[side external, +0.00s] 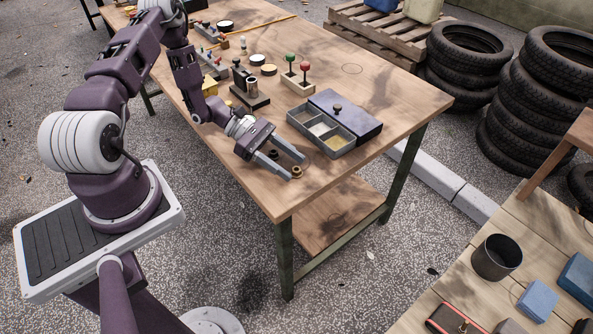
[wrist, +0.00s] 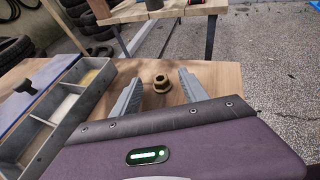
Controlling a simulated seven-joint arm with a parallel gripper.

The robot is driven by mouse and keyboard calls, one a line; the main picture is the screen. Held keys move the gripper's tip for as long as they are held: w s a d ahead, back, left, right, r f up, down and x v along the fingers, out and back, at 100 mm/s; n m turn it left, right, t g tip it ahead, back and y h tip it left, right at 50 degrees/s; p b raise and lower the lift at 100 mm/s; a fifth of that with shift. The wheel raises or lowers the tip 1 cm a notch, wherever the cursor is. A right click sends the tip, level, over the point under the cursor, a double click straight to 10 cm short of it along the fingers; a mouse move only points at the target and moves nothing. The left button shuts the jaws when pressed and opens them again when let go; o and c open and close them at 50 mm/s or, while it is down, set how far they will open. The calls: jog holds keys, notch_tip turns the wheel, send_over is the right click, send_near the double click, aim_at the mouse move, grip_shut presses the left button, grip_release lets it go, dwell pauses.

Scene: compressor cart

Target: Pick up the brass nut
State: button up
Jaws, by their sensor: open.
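The brass nut (side external: 297,172) lies on the wooden table near its front corner. In the wrist view the brass nut (wrist: 161,83) shows its hexagonal shape and centre hole, between the fingers. My gripper (side external: 296,168) is low over the table, its jaws apart, with the nut at the fingertips. In the wrist view my gripper (wrist: 160,76) has a finger on each side of the nut, with visible gaps. It holds nothing. A small dark round piece (side external: 273,154) shows between the fingers closer to the palm; I cannot tell what it is.
A grey compartment tray (side external: 335,153) with a dark blue lid (side external: 346,108) stands close to the right of my gripper; it also shows in the wrist view (wrist: 40,151). A lever block (side external: 299,83) and black fixture (side external: 250,98) stand farther back. The table's front edge is close.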

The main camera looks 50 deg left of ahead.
jog(key=shift+w+d+f, duration=0.15)
jog(key=shift+d+f, duration=0.1)
jog(key=shift+d, duration=0.25)
grip_shut()
jog(key=shift+r, duration=0.1)
